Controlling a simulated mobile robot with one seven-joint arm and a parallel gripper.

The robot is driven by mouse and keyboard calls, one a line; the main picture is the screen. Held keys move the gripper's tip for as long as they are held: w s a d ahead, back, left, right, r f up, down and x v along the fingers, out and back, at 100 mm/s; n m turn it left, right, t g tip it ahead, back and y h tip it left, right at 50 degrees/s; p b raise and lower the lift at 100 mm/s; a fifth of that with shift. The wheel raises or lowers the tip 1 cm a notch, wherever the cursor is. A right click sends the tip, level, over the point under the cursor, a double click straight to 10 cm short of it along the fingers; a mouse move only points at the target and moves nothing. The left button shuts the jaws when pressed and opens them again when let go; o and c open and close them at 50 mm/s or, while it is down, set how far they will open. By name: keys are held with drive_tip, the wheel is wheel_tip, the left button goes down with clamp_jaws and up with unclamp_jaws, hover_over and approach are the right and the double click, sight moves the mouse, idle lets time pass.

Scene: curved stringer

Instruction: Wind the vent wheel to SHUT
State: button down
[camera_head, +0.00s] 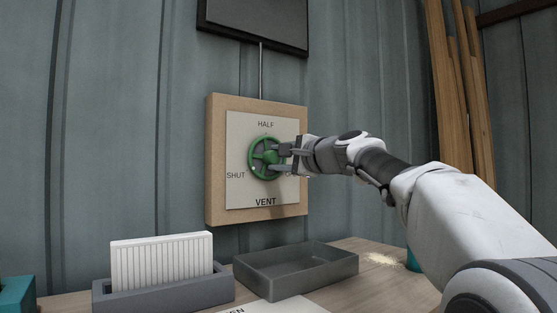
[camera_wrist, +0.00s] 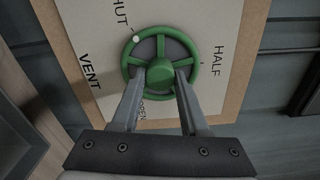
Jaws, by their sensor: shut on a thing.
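The green vent wheel (camera_head: 266,143) is mounted on a pale plate (camera_head: 243,195) labelled HALF, SHUT and VENT. It also shows in the wrist view (camera_wrist: 194,47), where OPEN is partly hidden behind a finger. A white dot (camera_wrist: 136,38) on the wheel's rim lies close to the SHUT label, about in line with it from the hub. My gripper (camera_head: 280,158) is at the front of the wheel from the right. In the wrist view, my gripper (camera_wrist: 161,77) has its fingers on either side of the green hub, shut on the wheel.
The plate sits on a wooden board (camera_head: 215,140) against the ribbed metal wall. Below it on the bench are an empty grey tray (camera_head: 300,283) and a grey holder (camera_head: 165,292) with a white ribbed panel (camera_head: 160,262). Wooden planks (camera_head: 455,90) lean at the right.

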drive_tip(key=shift+c, duration=2.1)
unclamp_jaws()
drive_tip(key=shift+s, duration=0.1)
drive_tip(key=b+v, duration=0.3)
drive_tip(key=v, duration=1.4)
drive_tip(key=shift+b, duration=0.4)
drive_tip(key=shift+d, duration=0.1)
